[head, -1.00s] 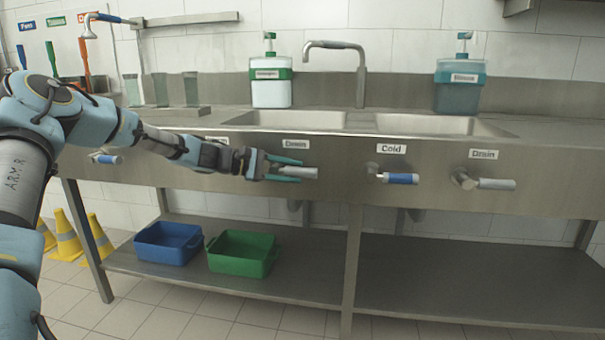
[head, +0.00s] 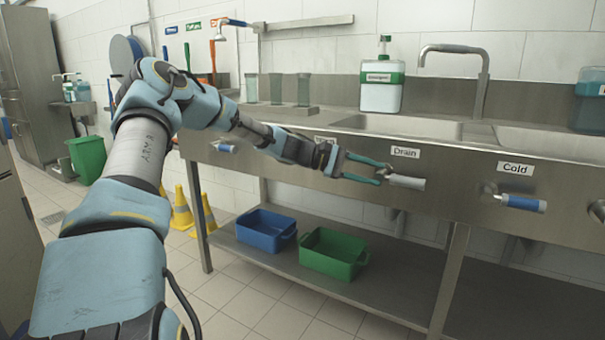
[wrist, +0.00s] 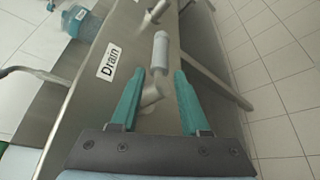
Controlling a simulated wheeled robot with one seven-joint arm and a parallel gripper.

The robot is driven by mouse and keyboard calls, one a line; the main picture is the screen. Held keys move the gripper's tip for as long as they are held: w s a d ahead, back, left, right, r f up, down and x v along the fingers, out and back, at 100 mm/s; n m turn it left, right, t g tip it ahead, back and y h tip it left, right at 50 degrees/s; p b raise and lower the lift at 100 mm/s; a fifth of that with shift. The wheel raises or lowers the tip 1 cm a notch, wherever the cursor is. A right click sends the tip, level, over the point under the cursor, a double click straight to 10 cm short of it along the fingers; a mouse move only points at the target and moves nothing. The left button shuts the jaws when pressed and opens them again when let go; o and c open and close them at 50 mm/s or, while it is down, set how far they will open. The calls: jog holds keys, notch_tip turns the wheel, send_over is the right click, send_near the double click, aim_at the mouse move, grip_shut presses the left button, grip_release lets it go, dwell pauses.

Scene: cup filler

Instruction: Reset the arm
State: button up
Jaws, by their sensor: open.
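My gripper (head: 385,174) is open, with its two teal fingers spread and nothing clasped between them. It is at the front panel of the sink counter, beside the grey Drain handle (head: 407,182). In the wrist view, the fingers (wrist: 156,73) stand either side of the handle's metal base. The grey grip (wrist: 160,50) reaches out past the fingertips. The Drain label (wrist: 109,61) is left of the fingers there. My arm stretches from the lower left to the counter.
The blue-gripped Cold handle (head: 524,203) sticks out to the right. A blue bin (head: 266,232) and a green bin (head: 333,255) sit on the lower shelf (head: 385,300). Yellow cones (head: 182,212) stand left of the counter. The tiled floor at left is open.

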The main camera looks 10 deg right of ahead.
jog(key=s+a+f+m+t+y, duration=0.2)
jog(key=s+a+f+y, duration=0.5)
jog(key=a+f, duration=0.4)
jog(key=s+a+r+t+y, duration=0.1)
jog(key=s+a+t+y, duration=0.15)
jog(key=a, duration=0.75)
jog(key=s+a+r+m+t+y, duration=0.15)
jog(key=s+a, duration=0.25)
jog(key=a, duration=0.6)
jog(key=s+a+r+t+y, duration=0.1)
jog(key=s+a+y, duration=0.25)
jog(key=a, duration=0.55)
notch_tip(320, 180, up, 21)
jog(key=p, duration=2.1)
jog(key=shift+a+r+p, duration=0.2)
jog(key=shift+a+p, duration=0.1)
jog(key=shift+p, duration=0.1)
jog(key=shift+s+h, duration=0.1)
jog(key=shift+h, duration=0.15)
